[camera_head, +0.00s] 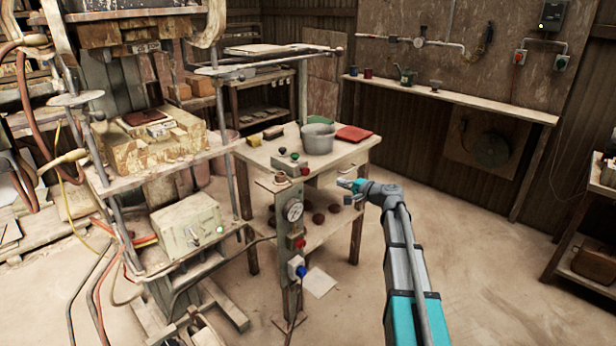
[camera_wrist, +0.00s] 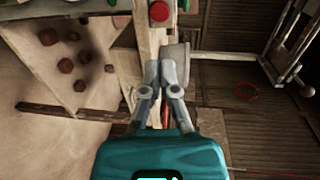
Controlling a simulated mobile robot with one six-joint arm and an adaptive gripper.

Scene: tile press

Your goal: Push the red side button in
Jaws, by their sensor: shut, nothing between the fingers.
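The red side button (camera_head: 300,243) sticks out from a small box on the post, below the round gauge (camera_head: 293,210) and above a blue knob (camera_head: 301,271). My gripper (camera_head: 345,184) is shut and empty, up and to the right of that button in the head view, clearly apart from it. In the wrist view the closed fingers (camera_wrist: 167,67) point up the picture. A round red button (camera_wrist: 158,11) shows at the top edge, beyond the fingertips; I cannot tell whether it is the side button or one on top of the post.
A control box (camera_head: 287,165) with several buttons tops the post. Behind it a wooden table (camera_head: 341,154) bears a grey pot (camera_head: 317,138) and a red item (camera_head: 354,134). The press frame (camera_head: 160,166) stands at left.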

